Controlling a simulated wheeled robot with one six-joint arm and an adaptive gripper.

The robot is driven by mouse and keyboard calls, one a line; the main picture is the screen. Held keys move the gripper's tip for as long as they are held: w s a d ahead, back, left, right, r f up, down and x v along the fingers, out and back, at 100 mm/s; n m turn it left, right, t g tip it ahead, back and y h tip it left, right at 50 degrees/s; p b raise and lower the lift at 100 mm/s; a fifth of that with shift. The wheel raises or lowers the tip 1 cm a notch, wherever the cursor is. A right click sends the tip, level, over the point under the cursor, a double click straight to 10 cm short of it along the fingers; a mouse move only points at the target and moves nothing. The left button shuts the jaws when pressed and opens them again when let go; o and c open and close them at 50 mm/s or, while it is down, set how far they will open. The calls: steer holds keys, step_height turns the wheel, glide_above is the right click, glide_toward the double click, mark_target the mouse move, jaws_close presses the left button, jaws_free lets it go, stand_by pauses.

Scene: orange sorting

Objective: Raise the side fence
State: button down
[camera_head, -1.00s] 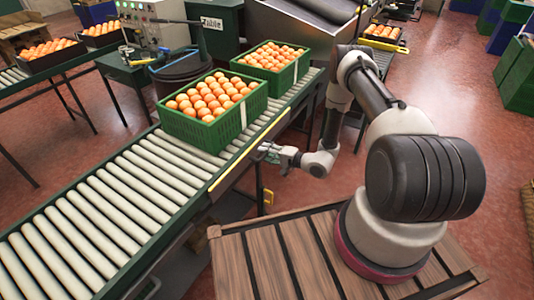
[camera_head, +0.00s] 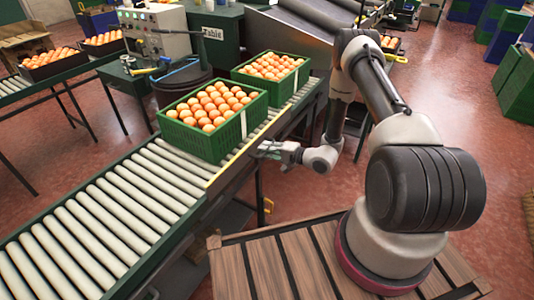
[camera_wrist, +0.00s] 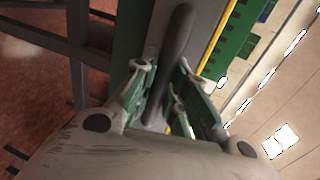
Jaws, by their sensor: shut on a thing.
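The side fence (camera_head: 234,164) is a yellow-edged rail along the near side of the roller conveyor, beside the front crate. My gripper (camera_head: 258,150) is at the fence's outer side, below its yellow edge. In the wrist view my gripper (camera_wrist: 163,72) has its fingers closed around a dark grey bar (camera_wrist: 177,38), the fence's handle. The yellow edge (camera_wrist: 216,42) runs alongside it. In the head view the handle is too small to tell apart from the fingers.
A front green crate (camera_head: 222,138) and a rear green crate (camera_head: 290,84), both full of oranges, stand on the conveyor (camera_head: 110,215). The front rollers are empty. A wooden platform (camera_head: 270,265) lies under my arm.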

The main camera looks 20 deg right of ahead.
steer(key=shift+w+r, duration=0.1)
steer(key=shift+r, duration=0.15)
steer(key=c, duration=1.4)
jaws_free()
steer(key=shift+r, duration=0.1)
steer(key=shift+d, duration=0.1)
steer(key=shift+s+d, duration=0.25)
steer(key=shift+s, duration=0.1)
steer(key=v, duration=1.1)
steer(key=shift+s, duration=0.1)
